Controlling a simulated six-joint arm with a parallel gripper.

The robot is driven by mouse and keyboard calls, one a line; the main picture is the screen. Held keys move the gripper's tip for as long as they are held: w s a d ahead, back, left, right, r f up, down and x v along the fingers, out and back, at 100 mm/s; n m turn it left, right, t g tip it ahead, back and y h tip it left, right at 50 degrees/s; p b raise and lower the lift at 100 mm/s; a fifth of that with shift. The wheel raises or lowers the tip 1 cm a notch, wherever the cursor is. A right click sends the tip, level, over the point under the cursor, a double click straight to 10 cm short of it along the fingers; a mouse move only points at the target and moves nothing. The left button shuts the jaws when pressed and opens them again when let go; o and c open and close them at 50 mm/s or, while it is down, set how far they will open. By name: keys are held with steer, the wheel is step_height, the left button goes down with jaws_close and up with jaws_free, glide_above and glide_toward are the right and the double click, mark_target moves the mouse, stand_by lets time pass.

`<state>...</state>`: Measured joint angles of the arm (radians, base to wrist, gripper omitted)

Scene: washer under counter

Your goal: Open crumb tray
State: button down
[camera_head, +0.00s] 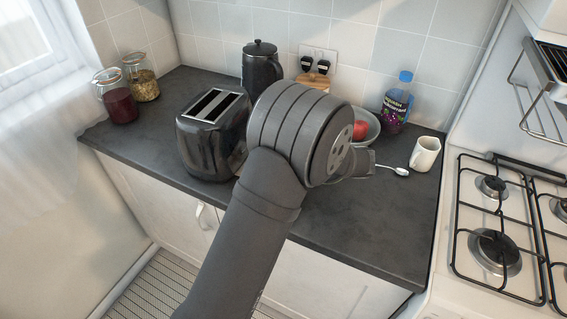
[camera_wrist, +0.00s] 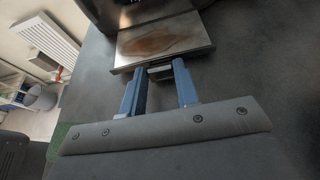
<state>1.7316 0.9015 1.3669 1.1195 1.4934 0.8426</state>
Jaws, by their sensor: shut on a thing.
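The black toaster (camera_head: 198,145) with two slots stands on the dark counter, partly hidden by my arm in the head view. Its dark body (camera_wrist: 115,12) shows at the top of the wrist view. The crumb tray (camera_wrist: 165,42), a flat metal plate with a brown stain, sticks out from the toaster's base. My gripper (camera_wrist: 160,74) has its blue fingers at the tray's front edge and is shut on the small tray handle (camera_wrist: 160,71). The gripper and tray are hidden behind my arm in the head view.
A dark kettle (camera_head: 262,67) stands behind the toaster. Jars (camera_head: 118,103) stand at the left. A bowl (camera_head: 371,126), a juice bottle (camera_head: 396,104), a spoon (camera_head: 398,170) and a white mug (camera_head: 425,154) are at the right. The hob (camera_head: 500,235) lies beyond. The counter front (camera_head: 345,225) is clear.

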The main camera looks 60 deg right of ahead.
steer(key=c, duration=1.1)
jaws_free()
steer(key=v, duration=1.7)
steer(key=shift+s, duration=0.2)
steer(key=x, duration=1.7)
steer(key=shift+w, duration=0.3)
steer(key=v, duration=1.7)
steer(key=shift+s, duration=0.3)
